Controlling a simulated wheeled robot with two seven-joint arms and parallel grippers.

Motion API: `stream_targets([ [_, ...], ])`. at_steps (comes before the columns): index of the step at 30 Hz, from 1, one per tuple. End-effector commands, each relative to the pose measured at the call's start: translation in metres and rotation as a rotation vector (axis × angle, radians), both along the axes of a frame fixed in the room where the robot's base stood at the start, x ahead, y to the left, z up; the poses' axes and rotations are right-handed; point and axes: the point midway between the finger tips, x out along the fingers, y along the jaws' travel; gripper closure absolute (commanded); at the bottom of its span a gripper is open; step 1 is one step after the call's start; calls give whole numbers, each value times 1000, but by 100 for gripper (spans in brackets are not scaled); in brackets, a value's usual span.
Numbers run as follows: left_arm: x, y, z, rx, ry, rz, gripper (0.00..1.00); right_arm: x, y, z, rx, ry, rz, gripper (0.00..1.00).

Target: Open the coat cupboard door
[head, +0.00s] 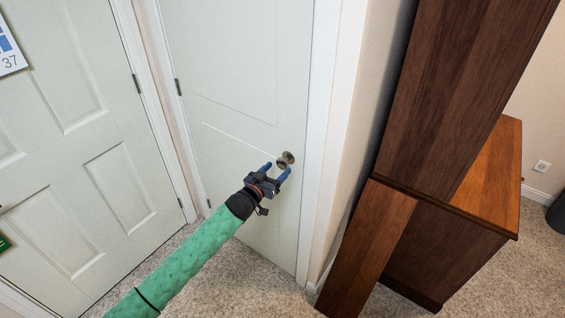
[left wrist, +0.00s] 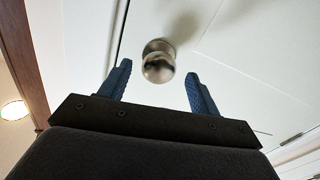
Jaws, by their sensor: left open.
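The coat cupboard door (head: 237,75) is a pale panelled door, shut in its white frame, with hinges on its left edge. Its round metal knob (head: 285,159) is near the right edge. My left gripper (head: 277,171) is open with its two blue fingers pointing at the knob. In the left wrist view the knob (left wrist: 158,62) shows ahead of the gap between the fingertips (left wrist: 158,75), apparently not held. I cannot tell exactly how far the fingertips are from it. My right gripper is not in view.
Another white panelled door (head: 75,130) stands at the left. A dark wooden hutch (head: 455,90) stands to the right of the cupboard frame, with a wooden panel (head: 366,245) low at its front. Carpet (head: 235,285) is clear below the cupboard door.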

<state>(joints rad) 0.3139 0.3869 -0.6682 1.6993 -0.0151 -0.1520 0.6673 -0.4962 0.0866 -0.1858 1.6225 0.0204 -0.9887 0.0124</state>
Motion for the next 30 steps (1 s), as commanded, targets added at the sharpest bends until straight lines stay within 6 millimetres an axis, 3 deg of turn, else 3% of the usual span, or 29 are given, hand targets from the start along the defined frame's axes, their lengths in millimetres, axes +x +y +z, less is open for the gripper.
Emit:
stream_targets([
  [9,31,-21,2,2,0,1,37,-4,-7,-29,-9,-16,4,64],
  [21,35,-24,0,2,-1,0,37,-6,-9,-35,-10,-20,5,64],
  [30,35,-24,0,2,-2,0,96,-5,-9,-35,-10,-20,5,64],
])
